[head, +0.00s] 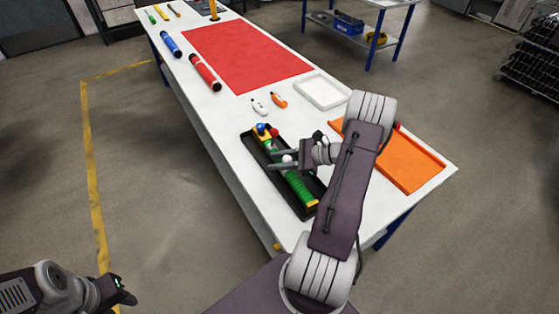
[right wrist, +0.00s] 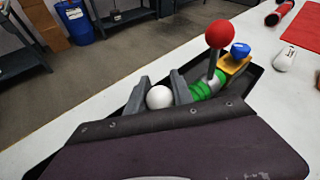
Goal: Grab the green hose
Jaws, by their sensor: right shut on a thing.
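The green hose (head: 299,188) lies lengthwise in a black tray (head: 311,210) on the white table. In the right wrist view a stretch of the green hose (right wrist: 207,88) shows just right of my fingers. My right gripper (head: 271,159) reaches across the tray. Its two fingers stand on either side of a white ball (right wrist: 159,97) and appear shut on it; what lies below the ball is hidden. The ball also shows in the head view (head: 287,158). My left gripper (head: 124,294) is at the lower left, off the table; its jaws are too small to read.
A red ball (right wrist: 219,34) on a grey stem and a blue knob (right wrist: 240,50) rise at the tray's far end. Orange tray (head: 417,172), white tray (head: 322,91), red mat (head: 245,55) and small bottles (head: 260,107) share the table. Floor at left is clear.

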